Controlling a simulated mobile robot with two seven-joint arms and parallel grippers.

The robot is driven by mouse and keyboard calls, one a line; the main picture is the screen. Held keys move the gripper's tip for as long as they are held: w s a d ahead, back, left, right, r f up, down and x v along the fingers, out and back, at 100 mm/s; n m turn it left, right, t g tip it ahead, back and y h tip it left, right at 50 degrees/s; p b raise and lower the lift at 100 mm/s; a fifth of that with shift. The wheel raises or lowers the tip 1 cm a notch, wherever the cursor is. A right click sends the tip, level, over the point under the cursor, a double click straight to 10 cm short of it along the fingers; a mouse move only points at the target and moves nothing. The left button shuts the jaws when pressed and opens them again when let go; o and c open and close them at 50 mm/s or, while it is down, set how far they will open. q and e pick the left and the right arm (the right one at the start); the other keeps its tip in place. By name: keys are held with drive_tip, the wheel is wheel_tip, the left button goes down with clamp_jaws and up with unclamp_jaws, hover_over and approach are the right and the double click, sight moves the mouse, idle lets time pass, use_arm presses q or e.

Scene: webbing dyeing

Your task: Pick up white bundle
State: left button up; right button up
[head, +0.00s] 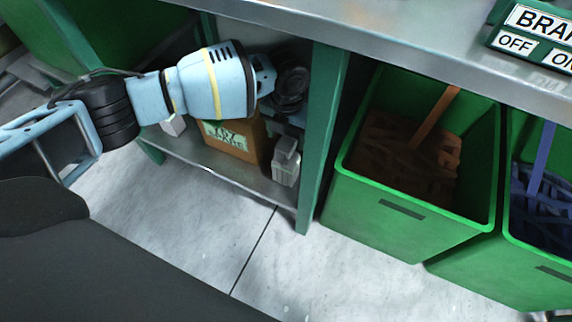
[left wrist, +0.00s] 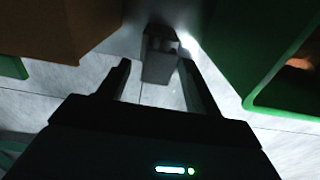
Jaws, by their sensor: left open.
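A pale grey-white bundle (head: 286,165), which I take for the white bundle, stands upright on the lower shelf, right of a brown box. In the left wrist view it appears as a shadowed grey block (left wrist: 160,62) just ahead of and between the fingertips. My left gripper (left wrist: 154,66) is open, with one finger on each side of the block's line and no visible contact. In the head view, my left arm reaches in from the left under the bench top, above the box and bundle. The gripper's fingers are hard to make out there. My right gripper is not in view.
The brown box (head: 237,140) with a label is close left of the bundle. A green post (head: 322,135) stands close right. A smaller white item (head: 173,125) lies farther left. Green bins (head: 400,225) stand right of the post. The metal bench top (head: 400,45) overhangs the shelf.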

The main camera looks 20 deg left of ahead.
sight(286, 143)
use_arm(q)
wheel_tip(286, 143, down, 5)
drive_tip(key=shift+s+a+r+b, duration=0.1)
drive_tip(key=shift+s+r+b, duration=0.1)
drive_tip(key=shift+b, duration=0.9)
drive_tip(key=shift+c, duration=0.4)
clamp_jaws()
drive_tip(key=shift+r, duration=0.1)
drive_tip(key=shift+r, duration=0.1)
